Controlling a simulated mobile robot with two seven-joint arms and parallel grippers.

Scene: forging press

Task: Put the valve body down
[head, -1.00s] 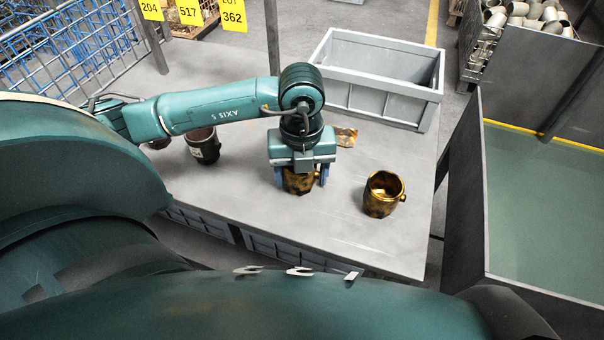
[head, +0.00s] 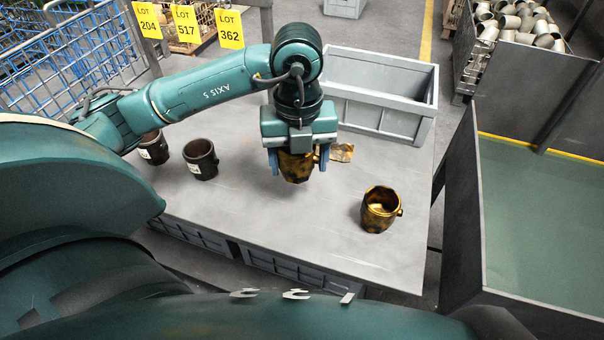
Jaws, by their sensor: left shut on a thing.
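My left gripper (head: 297,160) is shut on a dark, golden-brown valve body (head: 296,168), with a blue finger on each side of it. The gripper partly hides its top. It appears to be held a little above the grey table (head: 270,235), with a faint shadow below. A second golden valve body (head: 381,209) stands upright on the table to the right, open end up, apart from the gripper. My right gripper is not in view.
Two dark pots with white labels (head: 201,159) (head: 153,147) stand at the left of the table. A flat brassy piece (head: 341,152) lies behind the gripper. A grey crate (head: 385,105) stands at the back right. The table front is clear.

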